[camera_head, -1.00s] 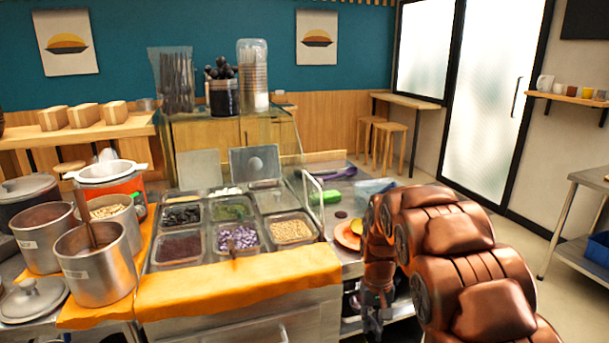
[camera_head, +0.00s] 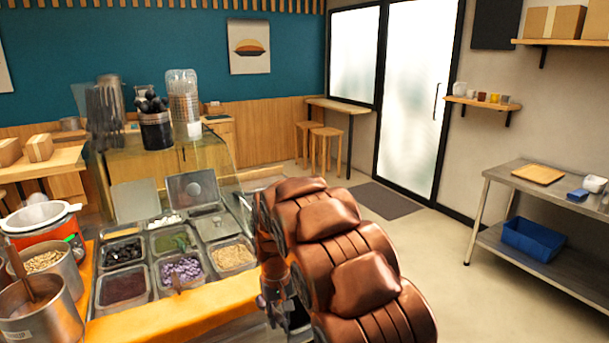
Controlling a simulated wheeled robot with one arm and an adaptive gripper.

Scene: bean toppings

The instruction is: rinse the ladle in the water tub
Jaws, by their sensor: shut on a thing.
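My gripper (camera_head: 282,314) is low in the middle of the view, at the right front corner of the topping counter, mostly behind my copper-coloured arm. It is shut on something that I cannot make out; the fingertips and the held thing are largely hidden. No ladle can be clearly identified. A brown handle (camera_head: 22,272) stands in the metal pot (camera_head: 45,322) at the lower left. I cannot identify the water tub; the counter right of the topping trays is hidden by my arm. A blue bin (camera_head: 535,239) sits on the lower shelf of the right-hand table.
Topping trays (camera_head: 124,289) fill the counter, with a glass guard (camera_head: 215,165) behind them. Pots and an orange cooker (camera_head: 42,252) crowd the left. A steel table (camera_head: 530,181) stands at the right. The floor (camera_head: 455,265) between my arm and that table is clear.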

